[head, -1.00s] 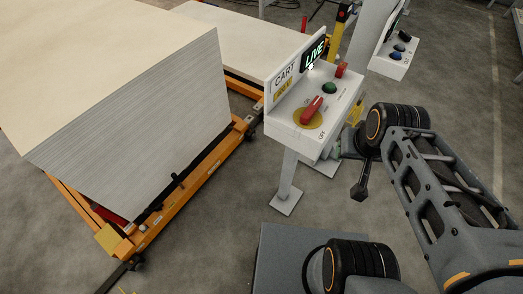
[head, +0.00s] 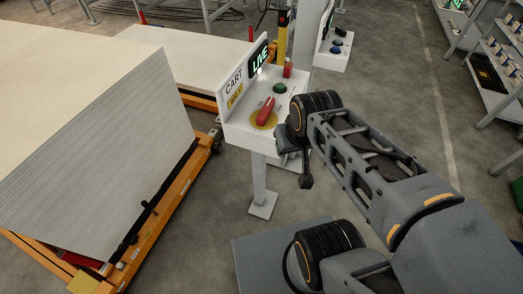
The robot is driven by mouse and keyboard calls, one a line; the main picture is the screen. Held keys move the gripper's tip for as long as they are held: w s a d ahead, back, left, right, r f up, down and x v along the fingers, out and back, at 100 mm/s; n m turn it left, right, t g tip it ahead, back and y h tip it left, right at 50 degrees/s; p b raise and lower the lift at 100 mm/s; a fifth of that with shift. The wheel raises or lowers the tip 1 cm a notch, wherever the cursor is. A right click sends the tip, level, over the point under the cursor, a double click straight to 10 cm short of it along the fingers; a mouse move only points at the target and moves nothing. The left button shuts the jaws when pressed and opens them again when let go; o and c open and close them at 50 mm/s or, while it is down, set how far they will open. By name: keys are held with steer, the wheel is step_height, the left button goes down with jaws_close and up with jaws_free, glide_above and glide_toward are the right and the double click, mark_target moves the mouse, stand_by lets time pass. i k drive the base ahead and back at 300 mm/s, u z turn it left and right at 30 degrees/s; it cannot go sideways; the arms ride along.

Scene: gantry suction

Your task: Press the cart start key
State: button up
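The white cart control box (head: 236,126) stands on a post in the middle of the head view. Its back panel reads "CART" and carries a lit green "LIVE" display (head: 259,60). On its top are a red rotary handle (head: 267,110) on a yellow disc, a green round button (head: 280,88) and a small red block (head: 288,68). I see no label naming a start key. My gripper (head: 306,181) hangs below my wrist, right of and in front of the box, apart from it. It is small and dark, and its fingers cannot be made out.
A tall stack of pale sheets (head: 120,120) on an orange cart (head: 160,225) fills the left. A second control box (head: 333,58) stands behind. Shelves (head: 485,75) stand at the far right. Grey floor (head: 420,110) is open right of the arm.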

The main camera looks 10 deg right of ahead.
mark_target(279, 86)
steer(key=k, duration=0.5)
steer(key=z, duration=0.65)
steer(key=i, duration=0.85)
steer(key=u, duration=1.55)
